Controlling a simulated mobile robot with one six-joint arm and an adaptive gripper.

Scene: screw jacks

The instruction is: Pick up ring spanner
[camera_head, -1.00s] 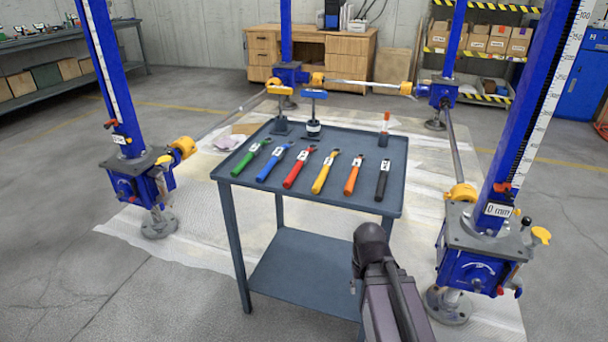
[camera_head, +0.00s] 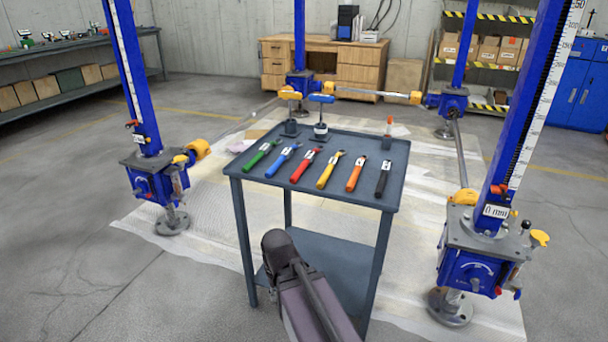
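Several tools with coloured handles lie in a row on the top of a grey two-shelf table (camera_head: 345,204). From left to right they are a green-handled tool (camera_head: 262,155), a blue one (camera_head: 284,159), a red one (camera_head: 305,165), a yellow one (camera_head: 330,170), an orange one (camera_head: 356,173) and a black one (camera_head: 383,180). Each carries a small white label, too small to read. I cannot tell which is the ring spanner. My arm reaches up from the bottom edge, in front of the table. My gripper's fingers do not show.
Blue screw jacks stand around the table, at front left (camera_head: 156,185) and front right (camera_head: 475,250). Shafts link some of them. Two upright stands (camera_head: 320,125) and a red-topped item (camera_head: 387,133) stand at the table's back. The floor at the left is clear.

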